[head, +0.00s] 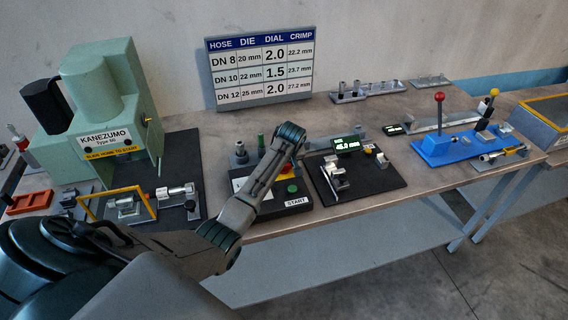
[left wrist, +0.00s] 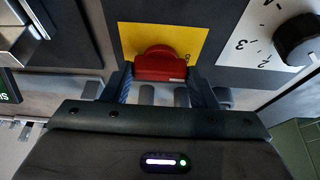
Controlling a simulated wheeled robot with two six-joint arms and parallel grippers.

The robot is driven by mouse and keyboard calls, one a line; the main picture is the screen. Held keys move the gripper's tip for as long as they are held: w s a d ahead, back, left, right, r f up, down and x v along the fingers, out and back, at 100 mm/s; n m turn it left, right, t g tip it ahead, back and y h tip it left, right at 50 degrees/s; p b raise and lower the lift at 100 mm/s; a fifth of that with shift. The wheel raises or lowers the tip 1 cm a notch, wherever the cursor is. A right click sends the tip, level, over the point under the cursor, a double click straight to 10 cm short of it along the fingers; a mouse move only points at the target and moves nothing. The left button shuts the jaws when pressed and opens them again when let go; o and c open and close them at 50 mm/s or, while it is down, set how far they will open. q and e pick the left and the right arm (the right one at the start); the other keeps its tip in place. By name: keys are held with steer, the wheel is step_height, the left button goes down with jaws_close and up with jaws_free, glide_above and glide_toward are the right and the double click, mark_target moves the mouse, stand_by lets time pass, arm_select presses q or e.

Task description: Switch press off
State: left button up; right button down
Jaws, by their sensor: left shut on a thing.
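The green press (head: 100,100) labelled KANEZUMO stands at the back left of the bench in the head view. Its dark control box (head: 272,208) with a green START button (head: 292,188) sits right of it, partly behind my left arm. In the left wrist view a red switch knob (left wrist: 160,65) sits on a yellow plate (left wrist: 195,38). My left gripper (left wrist: 164,82) is shut on this knob, one finger at each side. In the head view my arm hides most of the switch and the gripper. My right gripper is in neither view.
A black numbered dial knob (left wrist: 298,40) is close to the right of the switch. A gauge on a black mat (head: 385,185) stands right of the control box. A blue fixture (head: 450,148) with levers is further right. A hose chart (head: 260,72) stands behind.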

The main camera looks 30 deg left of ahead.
arm_select(q)
steer(key=shift+r, duration=0.1)
stand_by(0.3)
steer(key=o, duration=1)
steer(key=b+v, duration=0.3)
steer(key=v, duration=0.7)
steer(key=shift+s+d+r+b, duration=0.1)
steer(key=shift+d+r+b, duration=0.05)
steer(key=shift+r+b, duration=0.2)
steer(key=shift+f, duration=0.15)
